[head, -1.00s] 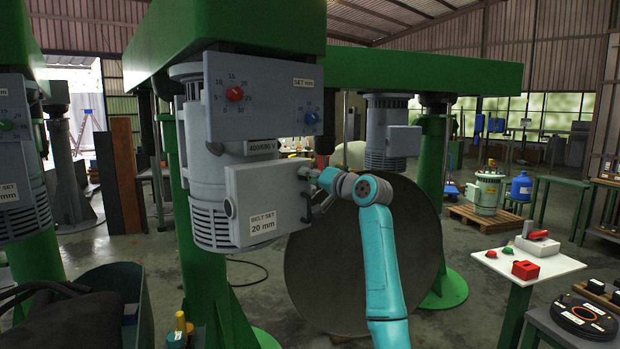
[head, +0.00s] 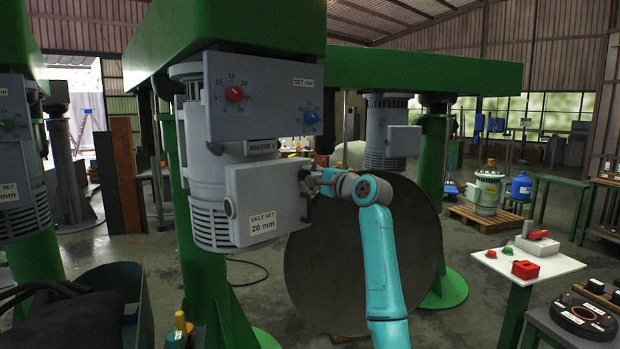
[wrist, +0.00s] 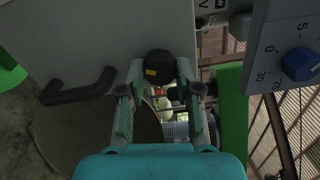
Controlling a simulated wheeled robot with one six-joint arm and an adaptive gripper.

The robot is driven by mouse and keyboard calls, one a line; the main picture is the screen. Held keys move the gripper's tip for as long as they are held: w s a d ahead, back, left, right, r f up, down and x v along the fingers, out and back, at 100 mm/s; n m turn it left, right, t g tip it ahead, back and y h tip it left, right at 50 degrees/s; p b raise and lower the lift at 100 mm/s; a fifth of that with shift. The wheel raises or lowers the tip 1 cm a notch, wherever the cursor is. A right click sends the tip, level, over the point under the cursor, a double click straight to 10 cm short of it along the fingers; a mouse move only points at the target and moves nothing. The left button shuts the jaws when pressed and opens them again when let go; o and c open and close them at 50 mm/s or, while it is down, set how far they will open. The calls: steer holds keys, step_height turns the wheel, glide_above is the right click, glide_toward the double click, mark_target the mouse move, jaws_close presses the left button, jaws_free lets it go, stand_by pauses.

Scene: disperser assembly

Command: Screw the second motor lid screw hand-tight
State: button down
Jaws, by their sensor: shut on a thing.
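The grey motor lid (head: 270,195), labelled "BELT SET 20 mm", sits on the front of the motor (head: 205,135) in the head view. In the wrist view the lid (wrist: 95,40) fills the upper left and carries a black bar handle (wrist: 80,88). A round black screw head (wrist: 158,65) with a yellow mark sits at the lid's right edge. My gripper (wrist: 159,80) is shut on this screw head, with one finger on each side. In the head view my gripper (head: 312,180) is at the lid's right edge; the screw is too small there to make out clearly.
A control panel (head: 265,95) with red and blue knobs hangs above the lid; its blue knob (wrist: 299,64) shows in the wrist view. A large grey disc (head: 350,265) stands behind my arm. A white-topped stand (head: 520,262) is at the right.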

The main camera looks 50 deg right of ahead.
steer(key=m, duration=0.5)
steer(key=shift+f, duration=0.1)
steer(key=shift+m, duration=0.3)
stand_by(0.4)
steer(key=c, duration=0.8)
jaws_free()
steer(key=s, duration=0.4)
steer(key=s+a, duration=0.1)
steer(key=s, duration=0.7)
steer(key=shift+a, duration=0.35)
steer(key=shift+w+f, duration=0.1)
